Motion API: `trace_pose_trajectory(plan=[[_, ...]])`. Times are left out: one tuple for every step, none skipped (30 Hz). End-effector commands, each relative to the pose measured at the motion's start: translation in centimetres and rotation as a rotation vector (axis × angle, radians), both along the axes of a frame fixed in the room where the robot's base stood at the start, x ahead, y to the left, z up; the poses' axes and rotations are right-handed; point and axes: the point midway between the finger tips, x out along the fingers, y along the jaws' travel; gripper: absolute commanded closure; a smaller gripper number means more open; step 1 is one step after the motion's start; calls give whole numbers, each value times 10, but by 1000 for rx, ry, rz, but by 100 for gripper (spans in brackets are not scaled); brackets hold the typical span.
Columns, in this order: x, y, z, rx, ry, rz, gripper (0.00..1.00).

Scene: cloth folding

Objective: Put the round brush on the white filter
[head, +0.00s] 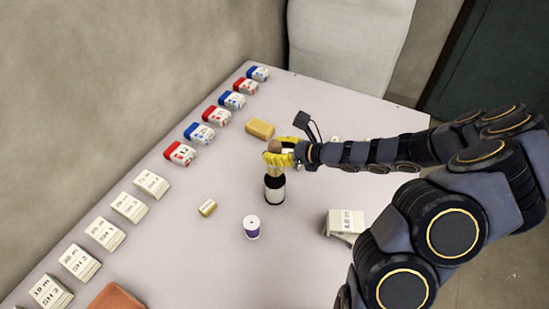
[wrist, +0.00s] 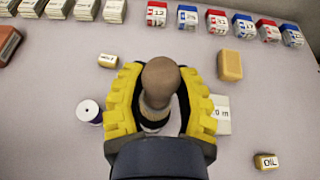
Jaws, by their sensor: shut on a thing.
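My gripper (head: 280,156), with yellow fingers, is shut around the wooden handle of the round brush (head: 275,190). The brush has a brown rounded knob, a black body and a white band, and hangs upright below the fingers. I cannot tell whether its base touches the table. In the wrist view the brush's knob (wrist: 160,80) shows between the gripper's two fingers (wrist: 161,100). A white flat block with print (wrist: 222,115) lies just right of the gripper there, partly hidden by a finger. I cannot tell whether it is the white filter.
A purple and white spool (head: 252,228), a small labelled block (head: 208,207) and a yellow block (head: 260,129) lie near the brush. White printed blocks (head: 345,224) lie toward my arm. Red and blue boxes (head: 180,153) line the wall side. An OIL block (wrist: 265,161) lies at lower right.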

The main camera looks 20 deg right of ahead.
Motion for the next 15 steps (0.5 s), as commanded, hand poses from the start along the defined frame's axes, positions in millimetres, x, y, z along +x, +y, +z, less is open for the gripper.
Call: trace_pose_trajectory(plan=[[0, 0, -6, 2, 2, 0, 100], [0, 0, -10, 2, 2, 0, 100], [0, 0, -15, 2, 2, 0, 100], [0, 0, -20, 2, 2, 0, 100], [0, 0, -23, 1, 2, 0, 100], [0, 0, -27, 1, 2, 0, 100], [0, 0, -29, 0, 1, 0, 100], [0, 0, -30, -1, 1, 0, 100], [0, 0, -30, -1, 0, 0, 100], [0, 0, -29, -1, -1, 0, 100], [0, 0, -29, -1, -1, 0, 100], [0, 0, -29, -1, -1, 0, 100], [0, 0, -29, -1, -1, 0, 100], [0, 0, -29, -1, -1, 0, 100], [0, 0, -29, -1, -1, 0, 100]])
